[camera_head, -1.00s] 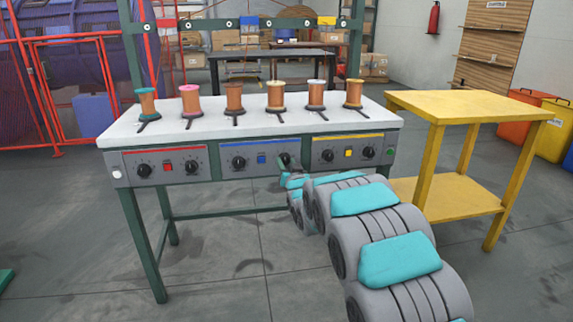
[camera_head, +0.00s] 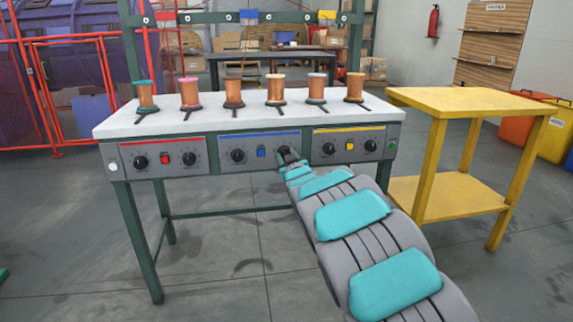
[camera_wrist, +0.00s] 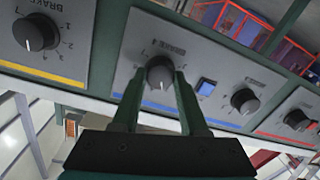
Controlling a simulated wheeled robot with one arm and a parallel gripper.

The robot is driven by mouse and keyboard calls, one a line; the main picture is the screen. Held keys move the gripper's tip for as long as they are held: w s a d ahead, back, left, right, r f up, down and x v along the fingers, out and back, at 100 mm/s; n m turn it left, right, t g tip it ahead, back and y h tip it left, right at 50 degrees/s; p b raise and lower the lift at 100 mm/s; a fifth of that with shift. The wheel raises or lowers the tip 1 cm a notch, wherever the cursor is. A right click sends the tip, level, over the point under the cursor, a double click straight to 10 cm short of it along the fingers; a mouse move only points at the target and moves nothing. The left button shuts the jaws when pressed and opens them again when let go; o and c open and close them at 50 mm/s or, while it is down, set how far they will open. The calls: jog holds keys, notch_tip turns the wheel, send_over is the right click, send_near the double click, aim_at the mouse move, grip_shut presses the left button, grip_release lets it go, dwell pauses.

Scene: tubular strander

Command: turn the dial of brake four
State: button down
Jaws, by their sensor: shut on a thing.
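The brake four dial (camera_wrist: 160,71) is a dark round knob with a pale pointer mark, on the blue-striped panel (camera_head: 261,140). It is the right-hand of that panel's two dials in the head view (camera_head: 283,150). My gripper (camera_wrist: 160,78) is shut on it, with one dark green finger on each side of the knob. In the head view my gripper (camera_head: 291,158) and arm cover part of the dial.
The blue panel's other dial (camera_head: 237,155) and a blue button (camera_wrist: 206,86) are beside it. A yellow-striped panel (camera_head: 349,131) and a red-striped panel (camera_head: 163,142) flank it. Several copper spools stand on the white bench top (camera_head: 210,122). A yellow table (camera_head: 470,101) is at right.

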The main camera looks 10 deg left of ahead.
jog(key=n+b, duration=0.7)
jog(key=n, duration=0.3)
jog(key=shift+a+h, duration=0.1)
jog(key=shift+h, duration=0.2)
jog(key=shift+b, duration=0.3)
jog(key=shift+c, duration=2.2)
grip_release()
jog(key=shift+s, duration=0.1)
jog(key=v, duration=0.7)
jog(key=shift+s+p, duration=0.35)
jog(key=shift+p, duration=0.05)
